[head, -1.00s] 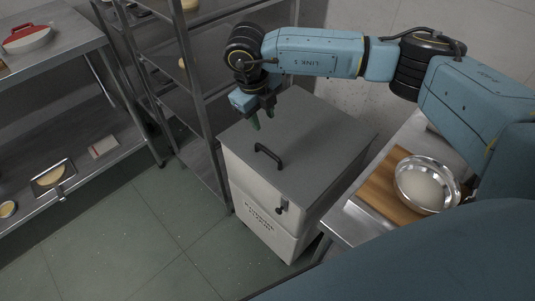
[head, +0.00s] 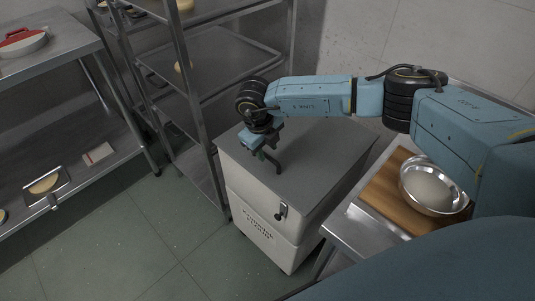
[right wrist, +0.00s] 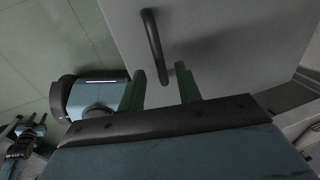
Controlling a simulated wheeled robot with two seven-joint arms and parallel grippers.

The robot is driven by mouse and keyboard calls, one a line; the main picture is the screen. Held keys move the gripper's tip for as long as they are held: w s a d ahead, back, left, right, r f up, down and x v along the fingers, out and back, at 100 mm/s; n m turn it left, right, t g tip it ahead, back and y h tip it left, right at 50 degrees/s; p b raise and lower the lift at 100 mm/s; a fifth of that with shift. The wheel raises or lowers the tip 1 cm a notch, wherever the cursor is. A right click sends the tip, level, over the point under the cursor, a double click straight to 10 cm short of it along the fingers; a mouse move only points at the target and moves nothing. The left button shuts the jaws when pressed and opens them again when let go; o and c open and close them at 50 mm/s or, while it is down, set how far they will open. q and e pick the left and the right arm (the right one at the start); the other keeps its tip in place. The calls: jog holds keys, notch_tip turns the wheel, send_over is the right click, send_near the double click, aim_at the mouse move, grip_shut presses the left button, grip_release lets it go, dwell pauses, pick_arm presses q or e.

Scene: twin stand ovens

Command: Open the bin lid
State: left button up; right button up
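The bin (head: 262,218) is a pale box with a flat grey lid (head: 325,150), and the lid lies shut. A black bar handle (head: 278,167) stands on the lid; it also shows in the right wrist view (right wrist: 153,40). My right gripper (head: 262,154) is over the lid at the handle. The handle lies just beyond the fingertips, roughly in line with the gap. What looks like my left gripper (right wrist: 28,128) is small and dark at the lower left there.
A steel table with a wooden board (head: 385,197) and a metal bowl (head: 433,187) of dough stands right of the bin. A metal rack (head: 205,110) stands behind left. A steel shelf table (head: 65,140) is far left. The floor front left is clear.

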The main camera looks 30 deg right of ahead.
jog(key=shift+d+f, duration=0.1)
jog(key=shift+f, duration=0.6)
jog(key=shift+w+d+f, duration=0.1)
jog(key=shift+d+f, duration=0.05)
jog(key=shift+f, duration=0.35)
pick_arm(q)
jog(key=shift+w+d+r, duration=0.1)
jog(key=shift+w, duration=0.95)
pick_arm(e)
grip_shut()
